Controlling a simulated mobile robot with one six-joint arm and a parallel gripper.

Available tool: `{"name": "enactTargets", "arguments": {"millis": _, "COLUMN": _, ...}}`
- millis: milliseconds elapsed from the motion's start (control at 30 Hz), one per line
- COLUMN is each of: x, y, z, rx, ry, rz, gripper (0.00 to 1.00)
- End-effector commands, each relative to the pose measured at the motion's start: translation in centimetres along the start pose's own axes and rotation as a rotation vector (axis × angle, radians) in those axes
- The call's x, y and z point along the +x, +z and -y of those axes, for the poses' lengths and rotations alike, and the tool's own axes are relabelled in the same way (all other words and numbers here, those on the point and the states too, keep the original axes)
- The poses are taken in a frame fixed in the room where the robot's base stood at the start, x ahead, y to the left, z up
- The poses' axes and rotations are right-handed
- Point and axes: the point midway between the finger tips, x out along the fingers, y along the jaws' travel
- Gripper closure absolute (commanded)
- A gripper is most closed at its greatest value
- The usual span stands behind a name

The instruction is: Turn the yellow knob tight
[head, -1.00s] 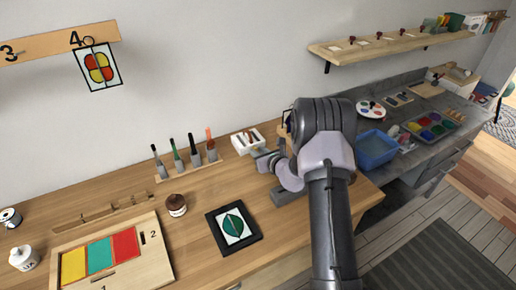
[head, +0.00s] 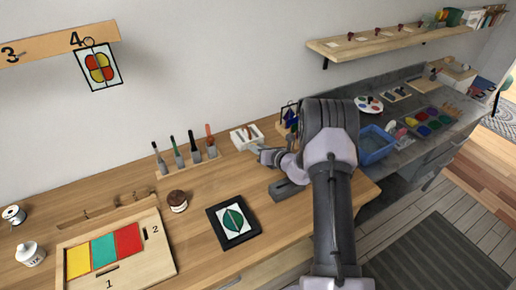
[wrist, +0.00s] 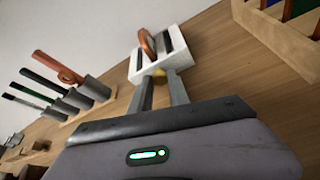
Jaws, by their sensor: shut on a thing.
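The yellow knob (wrist: 159,77) is a small rounded thing on the near side of a white block (wrist: 158,52) with dark slots. An orange-brown disc (wrist: 148,44) stands upright in one slot. In the wrist view my gripper (wrist: 160,86) has its two fingertips on either side of the knob, shut on it. In the head view my gripper (head: 264,156) is just in front of the white block (head: 241,135) on the wooden bench. The knob itself cannot be made out in the head view, and the wrist view does not show how tight it is.
A rack of several upright tools (head: 186,156) stands left of the block. A black-framed leaf picture (head: 234,222) and a round brown-topped jar (head: 176,200) lie nearer. A blue tub (head: 376,146) is on the right. The bench between the picture and rack is clear.

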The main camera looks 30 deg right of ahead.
Motion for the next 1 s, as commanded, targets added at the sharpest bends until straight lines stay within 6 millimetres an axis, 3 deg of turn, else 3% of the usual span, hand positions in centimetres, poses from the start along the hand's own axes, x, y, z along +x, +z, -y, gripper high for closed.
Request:
{"name": "enactTargets", "arguments": {"millis": 100, "x": 0.0, "y": 0.0, "z": 0.0, "rx": 0.0, "ry": 0.0, "rz": 0.0, "gripper": 1.0}}
{"name": "enactTargets", "arguments": {"millis": 133, "x": 0.0, "y": 0.0, "z": 0.0, "rx": 0.0, "ry": 0.0, "rz": 0.0, "gripper": 0.74}}
{"name": "enactTargets", "arguments": {"millis": 167, "x": 0.0, "y": 0.0, "z": 0.0, "rx": 0.0, "ry": 0.0, "rz": 0.0, "gripper": 0.69}}
{"name": "enactTargets", "arguments": {"millis": 567, "x": -0.9, "y": 0.1, "z": 0.1, "rx": 0.001, "ry": -0.002, "rz": 0.0, "gripper": 0.69}}
{"name": "enactTargets", "arguments": {"millis": 1000, "x": -11.8, "y": 0.3, "z": 0.0, "rx": 0.003, "ry": -0.004, "rz": 0.0, "gripper": 0.69}}
